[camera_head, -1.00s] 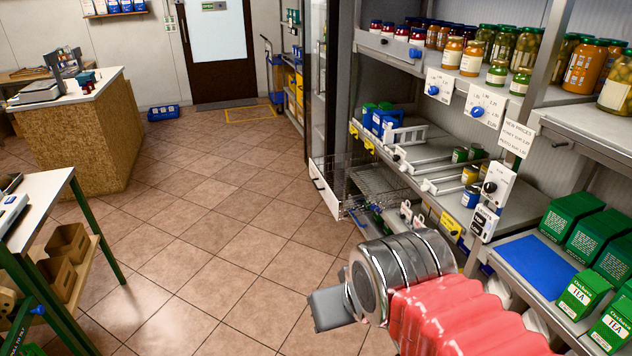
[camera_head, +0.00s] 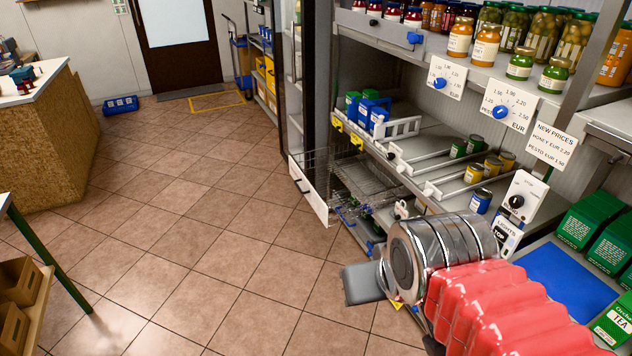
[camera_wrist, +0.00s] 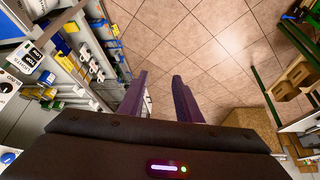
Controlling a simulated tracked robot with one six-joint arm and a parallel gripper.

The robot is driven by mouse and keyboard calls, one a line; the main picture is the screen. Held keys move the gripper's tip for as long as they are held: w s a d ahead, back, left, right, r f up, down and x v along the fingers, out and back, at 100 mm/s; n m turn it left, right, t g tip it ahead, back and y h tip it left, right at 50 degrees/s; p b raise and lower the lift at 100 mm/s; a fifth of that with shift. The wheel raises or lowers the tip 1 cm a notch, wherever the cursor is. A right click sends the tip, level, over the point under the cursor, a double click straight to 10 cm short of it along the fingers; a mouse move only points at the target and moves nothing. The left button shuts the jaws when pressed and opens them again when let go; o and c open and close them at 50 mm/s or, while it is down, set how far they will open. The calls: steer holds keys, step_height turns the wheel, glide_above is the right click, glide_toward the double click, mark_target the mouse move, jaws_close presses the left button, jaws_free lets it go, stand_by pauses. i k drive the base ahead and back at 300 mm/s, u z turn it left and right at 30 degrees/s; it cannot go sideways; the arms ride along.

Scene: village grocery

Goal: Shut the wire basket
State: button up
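The wire basket (camera_head: 362,183) is a pull-out drawer low in the shelf unit, in the middle of the head view. It is pulled out over the floor. The basket cannot be made out clearly in the wrist view.
Shelves of jars (camera_head: 487,46) and a white control box (camera_head: 518,198) stand close on the right. Green tea boxes (camera_head: 587,222) are at the far right. A wooden counter (camera_head: 48,135) and a green-legged table (camera_head: 50,250) stand left. The tiled floor between is free.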

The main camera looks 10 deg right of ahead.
mark_target(304, 184)
steer(key=z, duration=0.1)
steer(key=i, duration=1.85)
steer(key=u, duration=0.4)
steer(key=i, duration=0.7)
steer(key=u, duration=0.95)
steer(key=i, duration=1)
steer(key=u, duration=0.6)
